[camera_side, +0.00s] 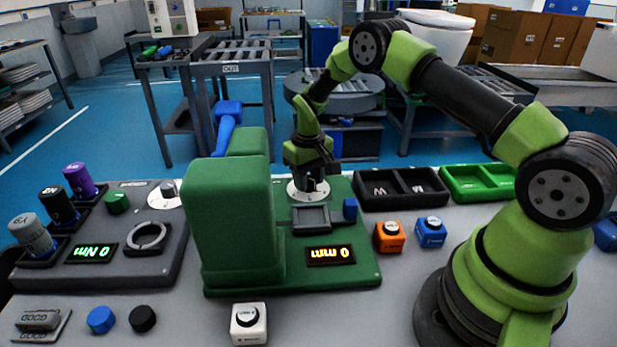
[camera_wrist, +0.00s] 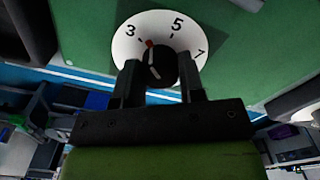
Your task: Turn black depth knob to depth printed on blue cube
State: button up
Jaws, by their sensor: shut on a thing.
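The black depth knob (camera_wrist: 150,66) sits on a white dial (camera_wrist: 124,46) marked 3, 5 and 7. Its red mark points between 3 and 5, nearer 3. My gripper (camera_wrist: 160,84) is shut on the knob, with one finger on each side. In the side view my gripper (camera_side: 312,184) reaches down to the dial (camera_side: 296,192) on the green machine (camera_side: 230,225); the knob is mostly hidden there. The display (camera_side: 330,255) reads 0 mm, upside down. The blue cube (camera_side: 430,232) stands right of the machine; its print is too small to read.
An orange cube (camera_side: 389,237) stands beside the blue cube, and a white cube (camera_side: 248,324) is at the front. Black trays (camera_side: 400,203) and a green tray (camera_side: 480,198) lie behind. A grey torque station (camera_side: 160,270) is at left. The tall green housing stands close left of my gripper.

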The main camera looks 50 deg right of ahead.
jog(key=m, duration=0.5)
jog(key=shift+m, duration=0.3)
jog(key=m, duration=0.5)
dwell(0.4)
jog(key=o, duration=0.9)
notch_tip(320, 180, up, 10)
